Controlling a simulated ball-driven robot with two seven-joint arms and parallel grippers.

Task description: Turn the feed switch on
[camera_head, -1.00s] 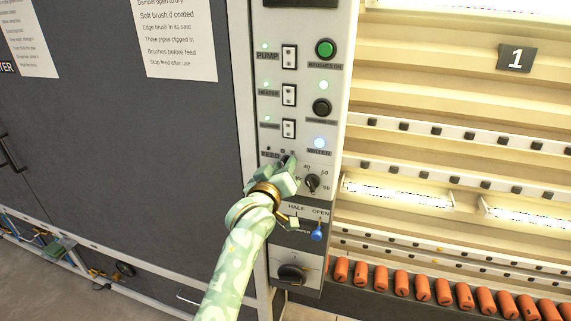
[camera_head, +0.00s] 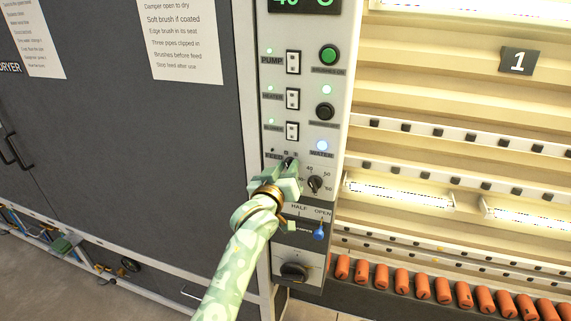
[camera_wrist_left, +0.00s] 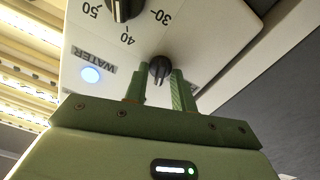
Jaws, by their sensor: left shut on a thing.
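The small lamp (camera_head: 272,150) above that label is dark. In the left wrist view my left gripper (camera_wrist_left: 158,88) has its two green fingers on either side of the knob, shut on it. The knob's exact pointer direction is hard to tell. My right gripper is not in view.
The temperature knob (camera_head: 315,184) sits close right of my gripper. The blue-tipped damper lever (camera_head: 319,232) and a lower black knob (camera_head: 294,271) are below. PUMP, HEATER and another switch (camera_head: 292,131) are above, with lit green lamps. The WATER lamp (camera_head: 322,145) glows blue-white.

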